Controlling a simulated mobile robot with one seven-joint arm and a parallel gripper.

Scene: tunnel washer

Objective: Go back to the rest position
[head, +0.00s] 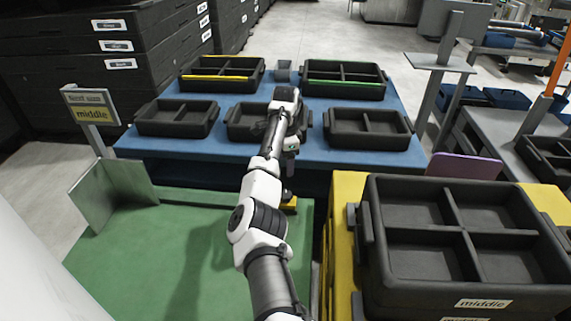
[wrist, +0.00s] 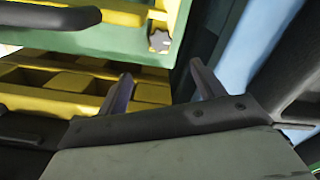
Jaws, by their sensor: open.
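My arm stretches forward in the head view over the green surface (head: 190,255) towards the blue table (head: 310,160). My gripper (head: 291,150) hangs at the near edge of the blue table, in front of the middle black tray (head: 245,122). In the wrist view the two fingers of my gripper (wrist: 160,88) stand apart with nothing between them. Beyond the fingers show yellow slatted parts (wrist: 60,95), a green edge (wrist: 110,42) and a blue surface (wrist: 245,50). The fingertips are too small to make out in the head view.
Stacked black crates (head: 465,235) labelled "middle" stand on a yellow base at the right. A "middle" sign (head: 92,108) stands at the left. More black trays (head: 368,128) sit on the blue table. Black drawers (head: 110,45) stand behind at the left.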

